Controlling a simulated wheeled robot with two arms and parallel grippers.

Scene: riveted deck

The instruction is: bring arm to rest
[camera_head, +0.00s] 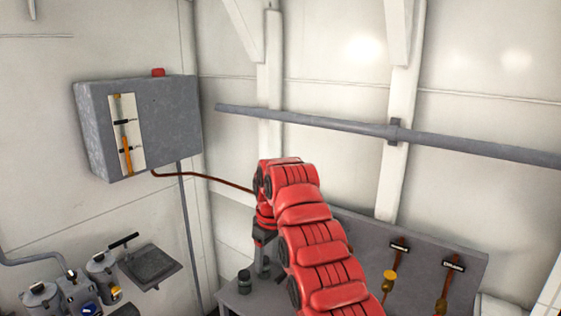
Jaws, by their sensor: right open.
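My right arm, red and segmented, rises from the bottom of the head view, bends over at the top and points down. My right gripper (262,272) hangs at its end, small and dark, above or near the back left of a grey bench (236,303). It is open, and I see nothing held in it. A small dark cylinder (244,281) stands on the bench just left of the gripper; I cannot tell whether they touch. My left gripper is not in view.
A grey wall box (175,115) with an orange lever (126,138) has a brown cable (200,176) running behind my arm. A grey pipe (320,119) crosses the wall. A sloped panel (435,262) stands at right. Several canisters (42,299) are at lower left.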

